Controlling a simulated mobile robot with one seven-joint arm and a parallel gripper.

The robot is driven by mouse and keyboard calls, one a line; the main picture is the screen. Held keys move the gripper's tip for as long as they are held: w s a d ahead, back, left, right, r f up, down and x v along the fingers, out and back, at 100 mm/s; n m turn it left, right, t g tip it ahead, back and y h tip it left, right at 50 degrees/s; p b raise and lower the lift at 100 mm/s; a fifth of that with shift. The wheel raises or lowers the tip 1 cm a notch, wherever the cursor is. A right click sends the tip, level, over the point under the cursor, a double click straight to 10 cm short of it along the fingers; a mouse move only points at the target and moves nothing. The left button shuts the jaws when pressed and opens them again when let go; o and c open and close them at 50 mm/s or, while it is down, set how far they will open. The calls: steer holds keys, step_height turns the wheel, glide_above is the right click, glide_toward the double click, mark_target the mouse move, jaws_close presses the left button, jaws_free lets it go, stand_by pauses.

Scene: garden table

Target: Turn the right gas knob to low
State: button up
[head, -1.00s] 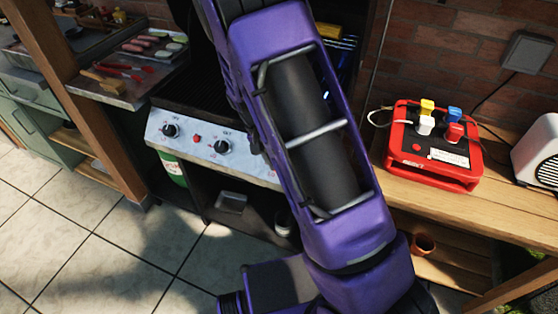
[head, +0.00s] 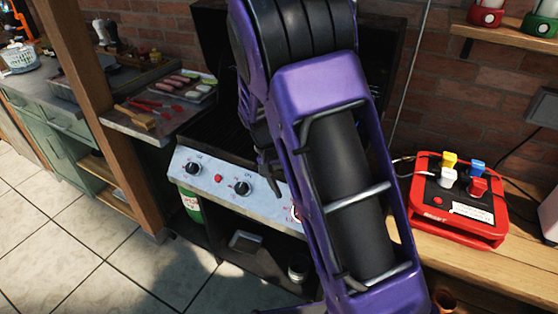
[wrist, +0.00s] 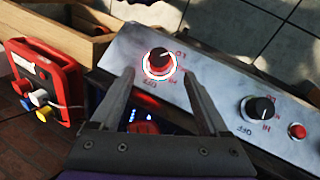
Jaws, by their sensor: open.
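The right gas knob (wrist: 159,62) is black, with a glowing white and red ring around its base, in the wrist view. A pale mark on it seems to face the LO lettering, but its exact setting is hard to read. In the head view only a sliver of it (head: 296,214) shows beside my arm. My gripper (wrist: 158,74) is open and empty. Its two fingertips appear on either side of the knob's near side in the picture; I cannot tell whether they touch it. The steel control panel (head: 220,200) carries the knobs.
Another black knob (wrist: 262,109) and a red button (wrist: 297,131) sit along the panel; a further knob (head: 192,168) is at its left end. A red box with coloured plugs (head: 458,205) stands on the wooden bench to the right. A food tray (head: 185,90) is at left.

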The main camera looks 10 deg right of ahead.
steer(key=v, duration=1)
steer(key=shift+p, duration=0.35)
steer(key=shift+w+r, duration=0.1)
steer(key=shift+r, duration=0.05)
